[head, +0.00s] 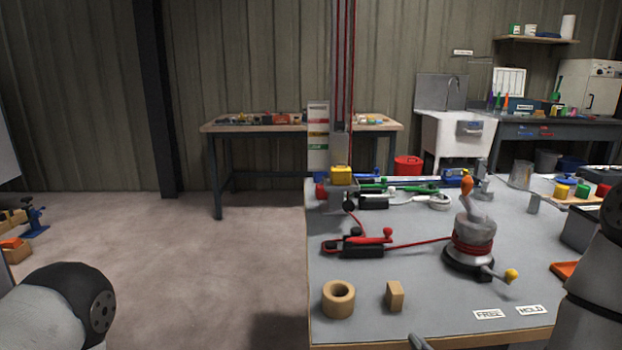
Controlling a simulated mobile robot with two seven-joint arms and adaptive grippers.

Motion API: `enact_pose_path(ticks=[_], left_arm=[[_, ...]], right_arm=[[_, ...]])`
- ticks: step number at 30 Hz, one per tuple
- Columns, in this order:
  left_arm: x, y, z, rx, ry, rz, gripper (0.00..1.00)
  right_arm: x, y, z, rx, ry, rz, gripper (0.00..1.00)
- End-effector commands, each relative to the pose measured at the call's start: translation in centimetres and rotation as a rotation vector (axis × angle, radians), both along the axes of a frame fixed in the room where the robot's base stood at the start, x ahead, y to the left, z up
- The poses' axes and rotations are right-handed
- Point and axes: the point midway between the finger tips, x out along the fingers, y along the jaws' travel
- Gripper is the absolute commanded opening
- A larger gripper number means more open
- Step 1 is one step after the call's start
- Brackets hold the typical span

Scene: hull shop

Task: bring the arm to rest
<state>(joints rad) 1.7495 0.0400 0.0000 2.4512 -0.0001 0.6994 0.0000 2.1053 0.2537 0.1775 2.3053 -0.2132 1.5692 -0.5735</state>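In the head view one of my arms shows at the lower left, only its pale link and dark joint; its gripper is out of the picture. Neither visible arm part is seen holding anything. The grey-topped workbench (400,285) stands in front of me at the right.
A winch (473,242) with red rope and a yellow-knobbed handle stands on the bench. A red-levered clutch (362,243), a wooden ring (338,299) and a wooden block (395,296) lie nearby. "FREE" (489,314) and "HOLD" (530,309) labels lie in front.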

Motion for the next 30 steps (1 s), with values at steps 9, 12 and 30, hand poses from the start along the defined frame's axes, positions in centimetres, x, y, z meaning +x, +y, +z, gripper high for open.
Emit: enact_pose_path(ticks=[9,12,30], left_arm=[[0.1,0.0,0.0,0.000,-0.001,0.000,0.00],[0.1,0.0,0.0,0.000,-0.002,0.000,0.00],[0.1,0.0,0.0,0.000,-0.002,0.000,0.00]], right_arm=[[-20.1,-1.2,-17.5,0.087,0.917,-0.112,0.00],[-27.7,-2.5,-19.4,0.083,1.181,-0.214,0.00],[-36.0,-4.1,-19.5,0.061,1.454,-0.362,0.00]])
